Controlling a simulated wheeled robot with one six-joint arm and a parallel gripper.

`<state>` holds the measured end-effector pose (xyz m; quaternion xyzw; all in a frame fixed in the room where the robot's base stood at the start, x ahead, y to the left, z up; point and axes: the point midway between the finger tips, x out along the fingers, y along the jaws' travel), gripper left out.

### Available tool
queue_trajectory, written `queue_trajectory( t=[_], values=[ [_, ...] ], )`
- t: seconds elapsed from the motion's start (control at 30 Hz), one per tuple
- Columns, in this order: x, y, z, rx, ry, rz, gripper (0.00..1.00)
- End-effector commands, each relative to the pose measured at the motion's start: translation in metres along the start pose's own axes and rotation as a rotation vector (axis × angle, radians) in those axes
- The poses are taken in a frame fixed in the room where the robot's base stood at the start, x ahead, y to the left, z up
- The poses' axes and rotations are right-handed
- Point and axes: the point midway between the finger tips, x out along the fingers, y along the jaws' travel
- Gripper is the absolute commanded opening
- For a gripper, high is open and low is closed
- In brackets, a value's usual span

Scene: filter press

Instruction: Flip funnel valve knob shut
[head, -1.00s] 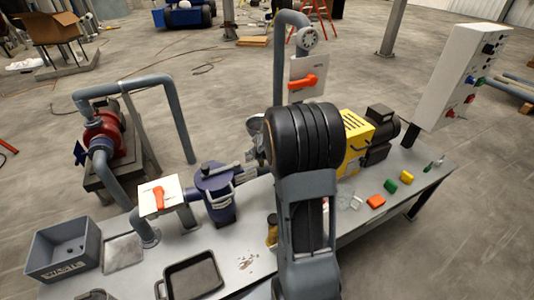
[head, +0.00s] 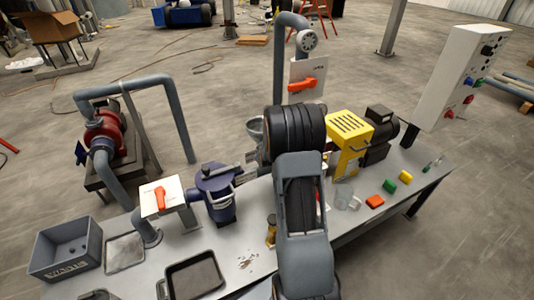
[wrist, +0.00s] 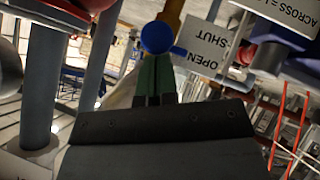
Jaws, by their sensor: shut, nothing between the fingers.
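In the wrist view a round blue knob (wrist: 157,38) sits just beyond my fingertips, below a brass-coloured part (wrist: 173,12). An upside-down OPEN / SHUT label (wrist: 213,48) is to its right. My gripper (wrist: 155,62) has its dark green fingers together and empty, pointing at the knob. I cannot tell whether they touch it. In the head view my arm hides the gripper and the knob; part of the grey funnel (head: 255,128) shows left of the arm.
A yellow machine (head: 350,130) stands right of my arm. A blue filter housing (head: 217,190) and a white panel with an orange handle (head: 160,198) stand left. Small coloured blocks (head: 375,201) lie on the bench at right.

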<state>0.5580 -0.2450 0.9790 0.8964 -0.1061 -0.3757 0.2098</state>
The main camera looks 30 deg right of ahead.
Motion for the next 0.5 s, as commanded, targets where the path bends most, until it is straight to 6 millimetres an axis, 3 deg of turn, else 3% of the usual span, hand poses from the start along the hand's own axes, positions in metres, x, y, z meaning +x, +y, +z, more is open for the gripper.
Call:
queue_trajectory(
  t=[0.5],
  values=[
    [0.024, -0.018, 0.025, 0.000, -0.001, 0.000, 0.00]
  ],
)
